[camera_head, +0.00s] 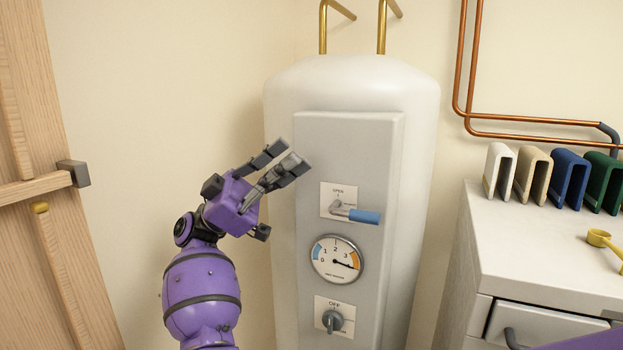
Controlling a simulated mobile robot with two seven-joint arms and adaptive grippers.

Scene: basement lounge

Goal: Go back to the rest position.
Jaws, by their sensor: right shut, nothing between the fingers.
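I cannot tell whether the fingertips touch the panel.
A white boiler tank (420,140) carries a pressure gauge (337,260) and a rotary knob (332,321). A white cabinet (530,250) with several coloured upright holders (568,178) stands on the right. A wooden door (30,120) is at the left.

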